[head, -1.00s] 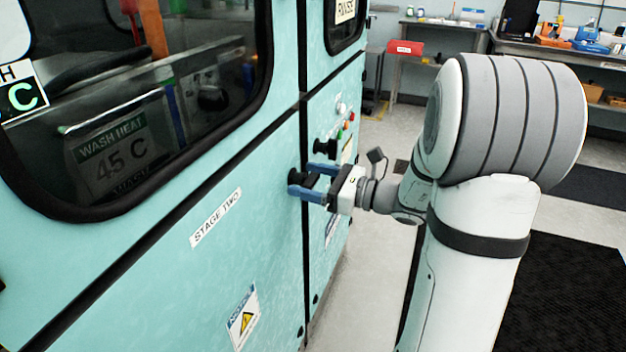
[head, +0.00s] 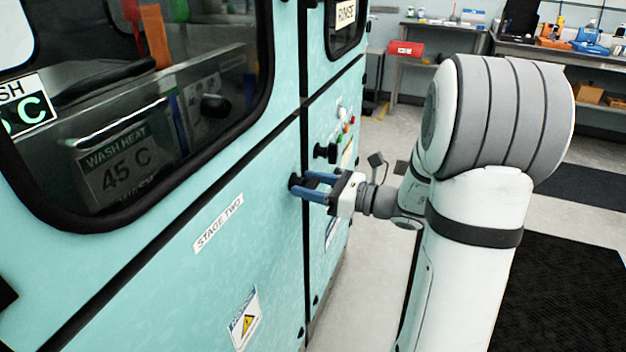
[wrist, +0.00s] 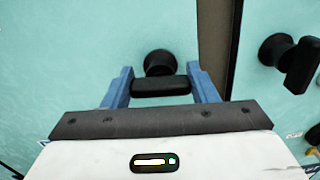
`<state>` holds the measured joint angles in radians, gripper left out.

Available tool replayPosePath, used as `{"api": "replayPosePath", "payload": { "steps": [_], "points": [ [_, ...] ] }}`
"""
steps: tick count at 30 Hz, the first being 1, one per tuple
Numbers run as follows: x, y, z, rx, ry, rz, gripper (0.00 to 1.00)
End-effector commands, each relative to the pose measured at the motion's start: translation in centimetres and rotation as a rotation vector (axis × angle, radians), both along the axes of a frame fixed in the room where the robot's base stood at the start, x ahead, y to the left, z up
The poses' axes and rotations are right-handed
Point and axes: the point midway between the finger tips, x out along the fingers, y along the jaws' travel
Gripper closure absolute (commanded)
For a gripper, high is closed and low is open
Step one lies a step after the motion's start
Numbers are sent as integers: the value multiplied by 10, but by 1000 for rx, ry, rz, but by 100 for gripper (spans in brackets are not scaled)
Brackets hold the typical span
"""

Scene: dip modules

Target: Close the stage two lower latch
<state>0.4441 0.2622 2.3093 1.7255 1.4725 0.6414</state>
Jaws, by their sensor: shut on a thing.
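The stage two lower latch is a black round knob (wrist: 160,63) with a short black bar handle (wrist: 160,87) on the teal panel. In the head view its knob (head: 294,183) sits at the right edge of the panel with the "STAGE TWO" label (head: 218,222). My gripper (head: 310,186) has its two blue fingers on either side of the handle and is shut on it. In the wrist view my gripper (wrist: 160,78) spans the bar, which lies level in the picture. The fingers partly hide the latch in the head view.
A second black latch (wrist: 290,62) is on the neighbouring panel to the right; it also shows in the head view (head: 325,151). Colored buttons (head: 347,120) are above it. A dark window (head: 140,100) fills the upper left.

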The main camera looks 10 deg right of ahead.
Motion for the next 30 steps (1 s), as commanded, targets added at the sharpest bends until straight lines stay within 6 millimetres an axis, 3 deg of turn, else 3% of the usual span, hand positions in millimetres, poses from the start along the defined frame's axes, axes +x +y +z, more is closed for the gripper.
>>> {"api": "replayPosePath", "payload": {
  "steps": [9,30],
  "points": [
    [1,-1,8,148,206,-1,70],
    [1,-2,5,539,745,0,70]
  ]
}}
